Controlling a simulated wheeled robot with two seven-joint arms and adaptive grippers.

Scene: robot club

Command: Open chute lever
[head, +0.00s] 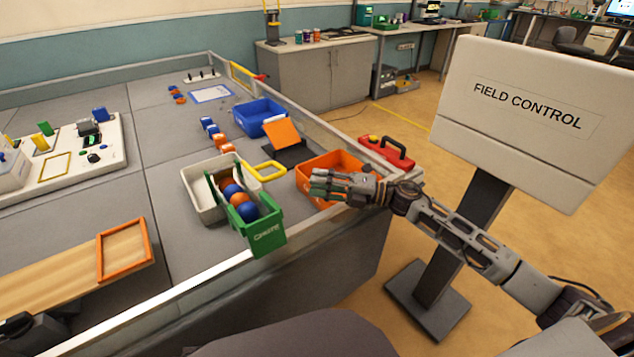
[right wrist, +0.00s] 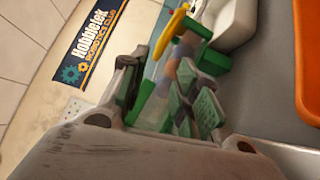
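A green chute box (head: 267,236) holds blue and orange balls in a row and stands at the field's near edge. A yellow loop handle (head: 266,171) shows just right of the chute's upper end. It seems to be the lever, but I cannot tell how it is attached. A yellow piece (right wrist: 172,32) beside green parts also shows in the right wrist view. My right gripper (head: 316,182) is over the orange bin, right of the chute and apart from the loop. Its green-padded fingers (right wrist: 178,104) are apart and empty. My left gripper is not clearly visible.
An orange bin (head: 307,192) is beneath my right gripper, with a red toolbox (head: 388,155) behind it. A white tray (head: 190,181) adjoins the chute. A clear rail (head: 170,298) edges the field. The FIELD CONTROL panel (head: 535,150) stands right of the field.

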